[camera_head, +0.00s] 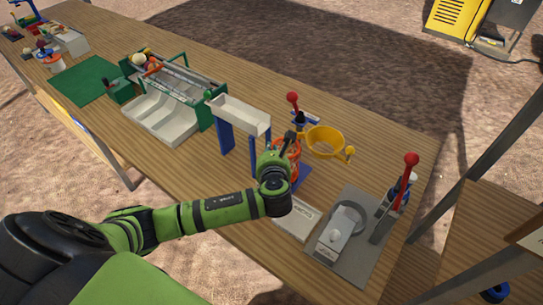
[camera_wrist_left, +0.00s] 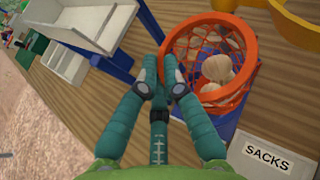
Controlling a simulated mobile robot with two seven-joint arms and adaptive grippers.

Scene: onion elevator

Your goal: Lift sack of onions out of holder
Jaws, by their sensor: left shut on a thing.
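The sack of onions (camera_wrist_left: 222,75) is an orange net with a thick orange rim, and pale onions show inside it. In the head view the sack (camera_head: 290,150) is partly hidden behind my left gripper (camera_head: 274,158). In the wrist view my left gripper (camera_wrist_left: 160,75) is shut at the left edge of the orange rim, with its fingertips close together on it. The yellow ring of the holder (camera_head: 325,141) is beside the sack, to its right. A blue base (camera_wrist_left: 222,122) shows below the sack. I cannot tell whether the sack touches the base. My right gripper is not in view.
A white chute on blue legs (camera_head: 240,114) stands close left of the sack. A SACKS label plate (camera_wrist_left: 266,158) lies in front. A grey plate with a red-handled lever (camera_head: 411,160) is to the right. A green-framed sorter (camera_head: 175,80) stands further left on the wooden table.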

